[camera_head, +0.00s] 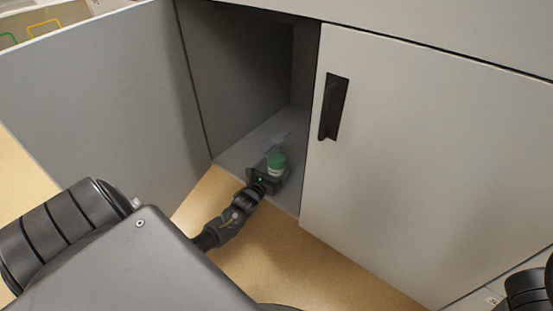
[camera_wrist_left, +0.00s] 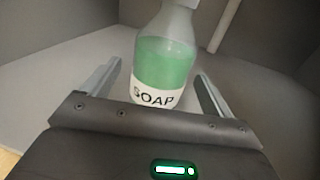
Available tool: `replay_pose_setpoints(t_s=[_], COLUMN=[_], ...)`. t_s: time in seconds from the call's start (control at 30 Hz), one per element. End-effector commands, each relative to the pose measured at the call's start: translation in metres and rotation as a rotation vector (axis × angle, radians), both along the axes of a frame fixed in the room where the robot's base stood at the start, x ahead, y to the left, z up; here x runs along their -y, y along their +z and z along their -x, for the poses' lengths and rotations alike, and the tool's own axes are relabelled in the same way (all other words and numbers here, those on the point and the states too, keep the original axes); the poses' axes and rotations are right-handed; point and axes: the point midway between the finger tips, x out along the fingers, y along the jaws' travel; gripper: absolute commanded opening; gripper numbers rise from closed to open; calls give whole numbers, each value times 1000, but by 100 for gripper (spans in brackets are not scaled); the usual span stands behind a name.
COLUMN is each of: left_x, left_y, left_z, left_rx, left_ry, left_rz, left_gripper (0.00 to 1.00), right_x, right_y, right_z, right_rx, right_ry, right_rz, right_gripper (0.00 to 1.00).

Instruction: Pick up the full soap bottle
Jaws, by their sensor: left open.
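The soap bottle (camera_head: 276,162) stands upright on the cabinet floor, just inside the open cabinet. In the left wrist view the bottle (camera_wrist_left: 165,65) is clear, with green liquid up to its shoulder and a white label reading SOAP. Its top is cut off by the frame's edge. My left gripper (camera_head: 272,176) reaches into the cabinet low at the bottle. In the left wrist view the left gripper (camera_wrist_left: 155,88) is open, one finger on each side of the bottle, with gaps showing. The right gripper does not show.
The left cabinet door (camera_head: 95,85) stands open and the right door (camera_head: 420,150) with a black handle (camera_head: 333,107) is shut. The grey cabinet floor (camera_head: 232,158) around the bottle looks clear. A counter with yellow and green wire items (camera_head: 44,28) is at the top left.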

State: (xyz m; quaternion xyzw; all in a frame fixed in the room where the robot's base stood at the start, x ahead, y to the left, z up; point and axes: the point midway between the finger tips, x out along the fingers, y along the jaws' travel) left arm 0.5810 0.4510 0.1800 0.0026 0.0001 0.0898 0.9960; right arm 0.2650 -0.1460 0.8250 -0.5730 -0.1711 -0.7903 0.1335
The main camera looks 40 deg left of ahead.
Motion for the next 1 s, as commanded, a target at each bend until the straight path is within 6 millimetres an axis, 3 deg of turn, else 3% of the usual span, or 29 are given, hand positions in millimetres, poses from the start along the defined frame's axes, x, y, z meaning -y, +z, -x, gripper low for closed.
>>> replay_pose_setpoints(t_s=[0.27, 0.57, 1.0], left_x=[-6, -8, -7], left_y=[-4, 0, 0], left_z=[-37, -42, -42], left_rx=[3, 0, 0], left_ry=[-1, -1, -2], left_rz=[0, 1, 1], left_gripper=[86, 86, 31], right_x=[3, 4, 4], right_y=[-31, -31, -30], right_z=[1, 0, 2], right_rx=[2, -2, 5], right_ry=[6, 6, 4], right_rz=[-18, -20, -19], right_gripper=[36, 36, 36])
